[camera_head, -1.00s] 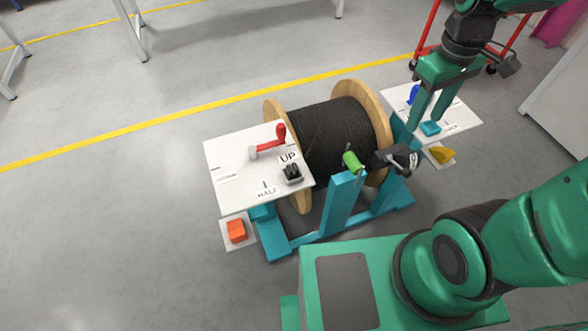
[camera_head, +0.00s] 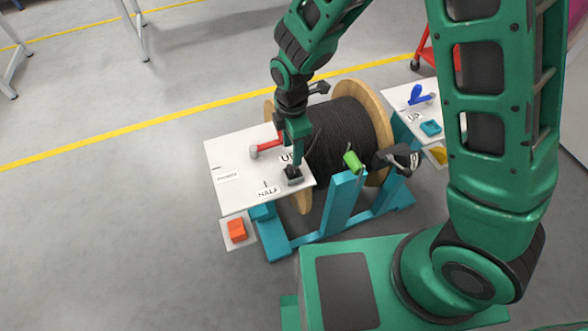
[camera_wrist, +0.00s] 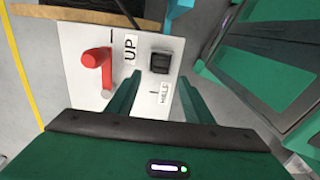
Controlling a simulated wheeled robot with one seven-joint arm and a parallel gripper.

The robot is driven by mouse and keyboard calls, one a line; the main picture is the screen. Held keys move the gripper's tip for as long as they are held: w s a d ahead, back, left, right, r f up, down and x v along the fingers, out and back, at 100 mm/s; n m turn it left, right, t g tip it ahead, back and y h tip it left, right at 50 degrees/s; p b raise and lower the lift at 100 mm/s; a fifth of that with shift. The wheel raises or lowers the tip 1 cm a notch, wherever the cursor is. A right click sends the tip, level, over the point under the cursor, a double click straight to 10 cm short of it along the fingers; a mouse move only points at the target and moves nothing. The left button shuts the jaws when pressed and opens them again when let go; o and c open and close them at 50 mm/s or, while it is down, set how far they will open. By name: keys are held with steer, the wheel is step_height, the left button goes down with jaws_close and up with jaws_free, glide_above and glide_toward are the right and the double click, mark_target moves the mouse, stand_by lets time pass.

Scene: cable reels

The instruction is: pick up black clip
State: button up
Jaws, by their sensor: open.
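The black clip (camera_head: 293,175) sits on the white panel (camera_head: 226,195) left of the cable reel, near its right edge; its upper part is partly hidden by my gripper in the head view. In the wrist view the clip (camera_wrist: 160,63) is a small dark block between the UP and HALF labels. My gripper (camera_head: 297,155) points down just above the clip. In the wrist view the green fingers of my gripper (camera_wrist: 159,80) are apart, with the clip seen between and beyond their tips. Nothing is held.
A red lever (camera_head: 265,146) stands on the same panel, close to the clip; it also shows in the wrist view (camera_wrist: 99,63). The reel of black cable (camera_head: 342,135) is to the right. An orange block (camera_head: 237,230) sits below the panel. A second white panel (camera_head: 399,98) holds a blue lever (camera_head: 418,96).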

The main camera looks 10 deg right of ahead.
mark_target(293, 171)
steer(key=shift+d+f, duration=0.1)
steer(key=shift+f, duration=3.75)
steer(key=c, duration=1.1)
